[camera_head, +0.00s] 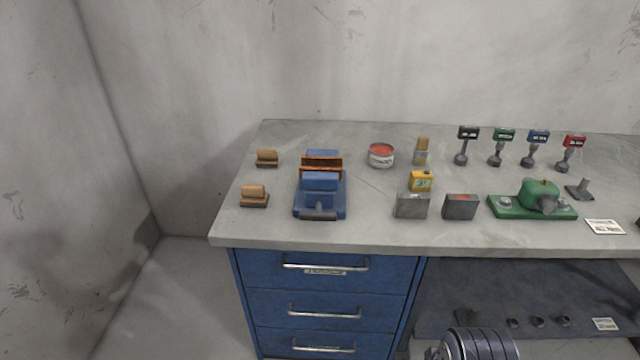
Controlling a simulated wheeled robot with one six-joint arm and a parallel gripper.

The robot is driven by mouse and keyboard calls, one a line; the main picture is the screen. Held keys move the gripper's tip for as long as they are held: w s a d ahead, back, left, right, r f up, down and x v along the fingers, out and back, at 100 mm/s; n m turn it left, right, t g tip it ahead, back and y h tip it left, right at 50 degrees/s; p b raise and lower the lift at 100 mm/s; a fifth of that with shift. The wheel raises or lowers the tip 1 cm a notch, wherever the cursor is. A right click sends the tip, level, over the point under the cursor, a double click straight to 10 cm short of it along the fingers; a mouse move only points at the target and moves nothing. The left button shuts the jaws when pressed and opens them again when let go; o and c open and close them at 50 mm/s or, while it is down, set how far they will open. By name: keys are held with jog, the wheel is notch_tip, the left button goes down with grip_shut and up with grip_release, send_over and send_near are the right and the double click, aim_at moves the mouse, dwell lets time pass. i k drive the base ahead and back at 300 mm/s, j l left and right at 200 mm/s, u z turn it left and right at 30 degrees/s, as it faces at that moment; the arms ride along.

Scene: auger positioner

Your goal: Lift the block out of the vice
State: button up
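The blue vice (320,201) stands on the left part of the grey workbench, its handle toward the front edge. An orange-brown piece (321,162) shows across the gap between the vice's rear and front blue jaws. I cannot tell whether this is the block, jaw lining, or both. Its lower part is hidden by the front jaw. My gripper is not in view; a dark ribbed, rounded part at the bottom edge seems to belong to my arm.
On the bench (370,233), two wooden-topped pieces (254,196) stand left of the vice. To its right are a red-topped tin (381,155), a yellow box (422,181), grey blocks (460,207) and a green machine (535,199). Blue drawers (330,305) with protruding handles lie below.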

aim_at(460, 205)
jog(key=i+l, duration=0.15)
jog(key=i, duration=0.4)
jog(key=i+l, duration=0.15)
jog(key=i, duration=0.35)
jog(key=l+z, duration=0.05)
